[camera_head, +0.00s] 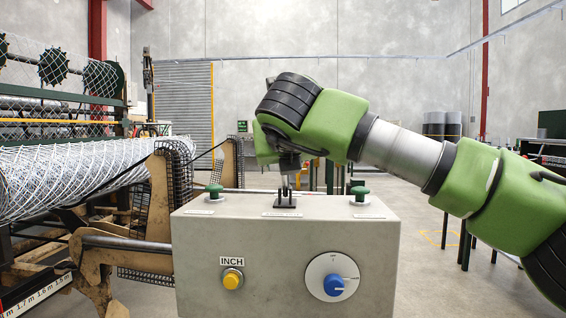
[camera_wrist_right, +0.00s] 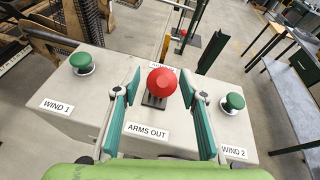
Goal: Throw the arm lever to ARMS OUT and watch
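The arm lever has a red ball knob (camera_wrist_right: 162,80) on a black slotted bracket (camera_wrist_right: 155,102) on top of the grey control box (camera_head: 290,240). An ARMS OUT label (camera_wrist_right: 147,131) lies on the near side of the bracket; a label on the far side is mostly hidden behind the knob. My right gripper (camera_wrist_right: 161,78) is open above the box, one finger on each side of the knob. I see no clear contact. In the head view the right gripper (camera_head: 288,172) hangs over the bracket and hides the knob. My left gripper is not in view.
Green buttons stand at WIND 1 (camera_wrist_right: 81,62) and WIND 2 (camera_wrist_right: 233,102), close outside the fingers. The box front has a yellow INCH button (camera_head: 232,279) and a blue dial (camera_head: 333,285). A weaving machine with a mesh roll (camera_head: 75,170) stands at left.

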